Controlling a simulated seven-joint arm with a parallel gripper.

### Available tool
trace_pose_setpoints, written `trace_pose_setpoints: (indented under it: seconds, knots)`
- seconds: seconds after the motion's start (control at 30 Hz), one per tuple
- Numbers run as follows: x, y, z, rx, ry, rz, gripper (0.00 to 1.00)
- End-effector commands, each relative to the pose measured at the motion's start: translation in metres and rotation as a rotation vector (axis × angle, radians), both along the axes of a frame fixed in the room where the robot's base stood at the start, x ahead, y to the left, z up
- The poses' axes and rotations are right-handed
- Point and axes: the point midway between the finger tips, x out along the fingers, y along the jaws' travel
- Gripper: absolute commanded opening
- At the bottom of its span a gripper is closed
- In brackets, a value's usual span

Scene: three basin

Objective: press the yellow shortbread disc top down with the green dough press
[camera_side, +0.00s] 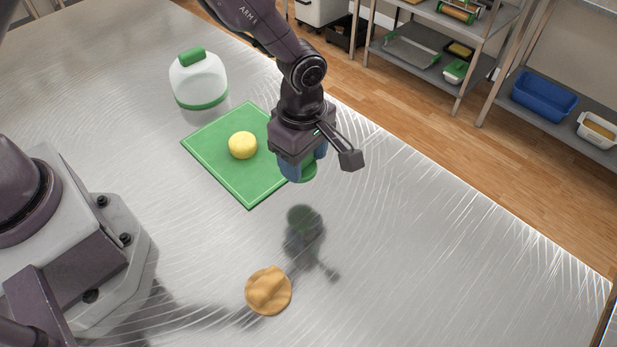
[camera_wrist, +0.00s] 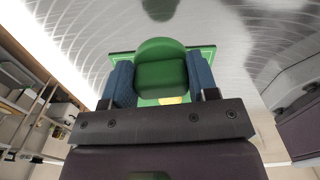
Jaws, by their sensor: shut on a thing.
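The yellow shortbread disc (camera_side: 242,145) sits on a green mat (camera_side: 222,178) on the metal table, its top rounded. My gripper (camera_side: 304,168) is shut on the green dough press (camera_side: 303,176) and holds it above the table, to the right of the disc and apart from it. In the side view the fingers hide much of the press. In the wrist view the press (camera_wrist: 160,68) sits between the two blue fingers of my gripper (camera_wrist: 160,82). A bit of the yellow disc (camera_wrist: 171,100) shows behind it there.
A tan, lumpy round piece (camera_side: 268,290) lies on the table nearer the camera. The table right of the mat is clear. Shelves with tubs (camera_side: 543,95) stand beyond its far edge.

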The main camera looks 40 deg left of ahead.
Motion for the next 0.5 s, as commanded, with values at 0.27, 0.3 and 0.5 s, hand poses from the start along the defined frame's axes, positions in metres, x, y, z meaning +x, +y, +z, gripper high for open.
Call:
trace_pose_setpoints:
  seconds: [0.27, 0.3, 0.5]
  knots:
    - [0.017, 0.113, 0.033, 0.0, -0.001, 0.252, 0.27]
    - [0.016, 0.125, 0.036, 0.0, 0.0, 0.277, 0.27]
    - [0.0, 0.161, 0.045, 0.0, 0.002, 0.329, 0.27]
